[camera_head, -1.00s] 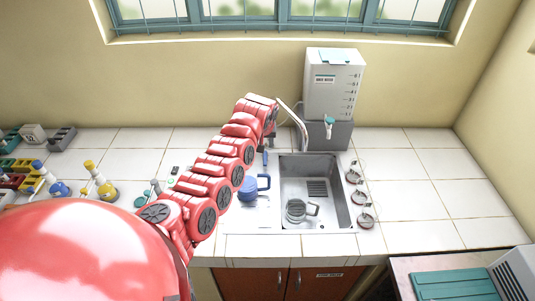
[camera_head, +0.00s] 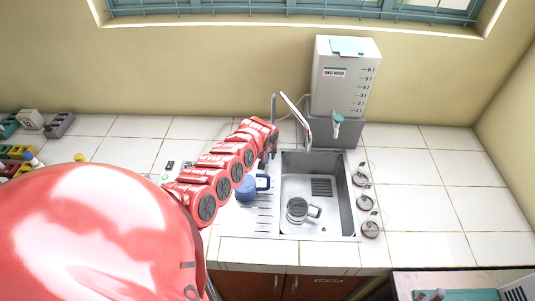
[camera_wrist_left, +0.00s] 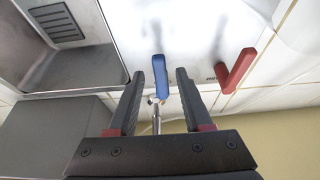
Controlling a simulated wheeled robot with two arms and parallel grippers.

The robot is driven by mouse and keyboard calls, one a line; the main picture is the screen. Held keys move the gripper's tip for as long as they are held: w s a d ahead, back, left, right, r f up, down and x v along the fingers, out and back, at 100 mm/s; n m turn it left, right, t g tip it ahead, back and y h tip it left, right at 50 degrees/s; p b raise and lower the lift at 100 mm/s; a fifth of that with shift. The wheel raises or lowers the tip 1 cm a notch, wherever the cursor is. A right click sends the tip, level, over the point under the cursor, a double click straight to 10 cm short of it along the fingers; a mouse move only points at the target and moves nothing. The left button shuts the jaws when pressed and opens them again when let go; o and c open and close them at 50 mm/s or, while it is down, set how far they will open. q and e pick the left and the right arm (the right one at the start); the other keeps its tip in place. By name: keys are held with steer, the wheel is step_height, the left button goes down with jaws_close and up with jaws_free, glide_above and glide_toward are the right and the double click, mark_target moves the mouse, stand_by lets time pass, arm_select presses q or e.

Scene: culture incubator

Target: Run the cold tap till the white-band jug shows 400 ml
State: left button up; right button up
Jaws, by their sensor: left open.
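A clear jug (camera_head: 299,209) with a dark handle stands in the grey sink (camera_head: 345,215); its band and scale are too small to read. The tap's spout (camera_head: 296,112) arches over the back of the sink. In the left wrist view a blue lever (camera_wrist_left: 161,80) lies between the fingertips of my left gripper (camera_wrist_left: 160,74), with a gap on both sides. A red lever (camera_wrist_left: 236,70) is to the right. In the head view my left gripper (camera_head: 266,157) is low beside the sink's back left corner. My right gripper is not in view.
A blue jug (camera_head: 248,190) stands on the drainer left of the sink, close under my left arm. A white water tank (camera_head: 345,78) stands behind the sink. Several small round items (camera_head: 366,203) with wires line the sink's right side. The counter further right is clear.

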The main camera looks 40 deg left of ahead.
arm_select(q)
steer(key=shift+s+r, duration=0.1)
steer(key=shift+c, duration=1)
jaws_close()
